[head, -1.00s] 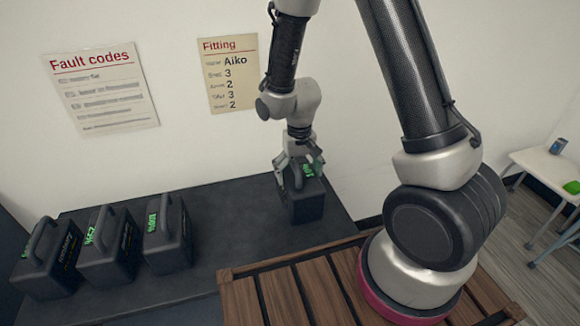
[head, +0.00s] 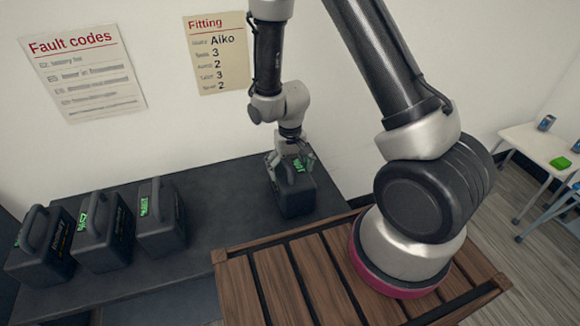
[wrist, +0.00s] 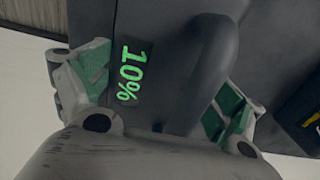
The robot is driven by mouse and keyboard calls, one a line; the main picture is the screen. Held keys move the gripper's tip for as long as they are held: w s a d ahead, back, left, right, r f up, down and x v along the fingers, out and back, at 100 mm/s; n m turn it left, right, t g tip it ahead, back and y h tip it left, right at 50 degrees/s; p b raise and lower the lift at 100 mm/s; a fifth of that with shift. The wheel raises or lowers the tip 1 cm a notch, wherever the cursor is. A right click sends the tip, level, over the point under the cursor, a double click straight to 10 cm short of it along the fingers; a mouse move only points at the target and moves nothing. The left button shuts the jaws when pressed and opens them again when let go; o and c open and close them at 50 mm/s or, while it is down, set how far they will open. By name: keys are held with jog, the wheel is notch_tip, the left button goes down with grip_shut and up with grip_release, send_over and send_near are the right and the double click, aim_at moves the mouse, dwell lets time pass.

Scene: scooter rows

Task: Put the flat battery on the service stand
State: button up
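The flat battery (head: 295,198) is a dark grey block with a top handle and a green label. It stands upright at the right end of the dark bench. In the wrist view its label reads 10%, and the handle (wrist: 217,65) shows beside it. My gripper (head: 290,160) is at the top of this battery. In the wrist view its green-padded fingertips (wrist: 160,92) are wide apart, with the label and handle between them. The fingers look open; contact is hard to see. No stand is clearly marked as the service stand.
Several similar batteries (head: 160,228) stand in a row on the left of the dark bench (head: 225,200), with clear bench between. My arm is mounted over a brown slatted deck (head: 290,285). A white table (head: 530,143) at the right holds a green item (head: 560,163) and a small blue-grey object (head: 546,122).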

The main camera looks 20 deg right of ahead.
jog(key=shift+o, duration=0.6)
jog(key=shift+r, duration=0.1)
jog(key=shift+r, duration=0.35)
jog(key=s+d+r+t, duration=0.1)
jog(key=s+d+r, duration=0.1)
jog(key=r, duration=0.7)
jog(key=s+d+r, duration=0.1)
jog(key=d+r, duration=0.2)
jog(key=r, duration=0.5)
jog(key=s+d+r+t, duration=0.1)
jog(key=s+d+r, duration=0.1)
jog(key=r, duration=0.7)
jog(key=s+d+r+t, duration=0.1)
jog(key=s+d+r, duration=0.2)
jog(key=s+r, duration=0.2)
jog(key=s+d+r+t, duration=0.1)
jog(key=s+d+r, duration=0.3)
jog(key=s, duration=0.5)
jog(key=shift+d+r, duration=0.15)
jog(key=shift+r, duration=0.55)
